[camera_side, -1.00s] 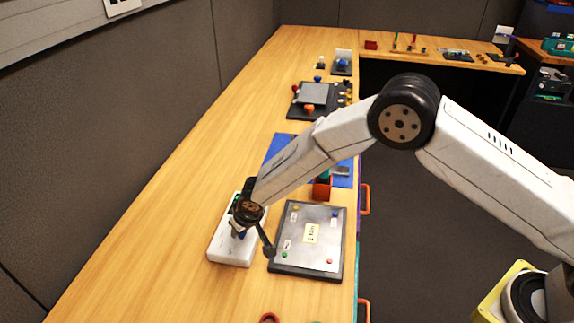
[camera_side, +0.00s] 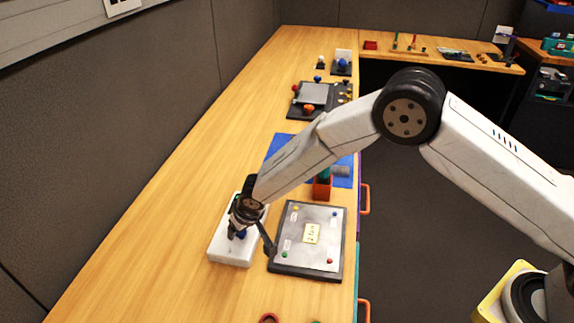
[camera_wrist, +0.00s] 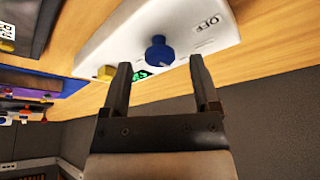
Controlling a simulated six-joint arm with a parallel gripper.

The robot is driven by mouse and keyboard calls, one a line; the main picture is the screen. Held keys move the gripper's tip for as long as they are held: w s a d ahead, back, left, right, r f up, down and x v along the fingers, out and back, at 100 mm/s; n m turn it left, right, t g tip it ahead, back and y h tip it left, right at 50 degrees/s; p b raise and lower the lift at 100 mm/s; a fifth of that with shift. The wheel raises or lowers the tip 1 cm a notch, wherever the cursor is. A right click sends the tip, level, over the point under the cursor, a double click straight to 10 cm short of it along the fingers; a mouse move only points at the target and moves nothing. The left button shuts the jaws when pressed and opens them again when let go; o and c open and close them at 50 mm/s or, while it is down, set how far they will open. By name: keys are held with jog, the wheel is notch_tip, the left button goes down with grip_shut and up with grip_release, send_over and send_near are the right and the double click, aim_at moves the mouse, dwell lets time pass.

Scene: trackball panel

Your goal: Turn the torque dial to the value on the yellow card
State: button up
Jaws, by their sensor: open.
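The white dial unit (camera_side: 222,243) lies on the bench at the front left, partly hidden by my wrist. In the wrist view the unit (camera_wrist: 110,52) carries a blue dial knob (camera_wrist: 159,53), a yellow button (camera_wrist: 105,73), a green lit display (camera_wrist: 140,75) and an "OFF" label. The display's reading cannot be made out. The yellow card (camera_side: 312,233) lies on the grey magnet board and reads like "2 N·m", too small to be sure. My gripper (camera_wrist: 156,66) is open, its fingers either side of the knob in the picture; contact cannot be told.
The dark-framed board (camera_side: 330,262) lies right of the unit, with small coloured magnets. A blue mat (camera_side: 284,146) with a red holder (camera_side: 322,188) is behind it. A dark trackball panel (camera_side: 300,107) stands further back. The bench left of the unit is clear.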

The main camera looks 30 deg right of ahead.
jog(key=v, duration=0.6)
jog(key=shift+s+r, duration=0.2)
jog(key=shift+r, duration=0.2)
jog(key=s+d+r+m+g, duration=0.1)
jog(key=s+d+r, duration=0.25)
jog(key=d, duration=0.45)
jog(key=s+d+r, duration=0.3)
jog(key=s+d, duration=0.2)
jog(key=d, duration=0.3)
jog(key=s+d+r, duration=0.1)
jog(key=s+d, duration=0.3)
jog(key=s, duration=0.3)
jog(key=s+d+r+m+g, duration=0.1)
jog(key=s+d, duration=0.3)
jog(key=s, duration=0.3)
jog(key=shift+d+h, duration=0.35)
jog(key=shift+h, duration=0.05)
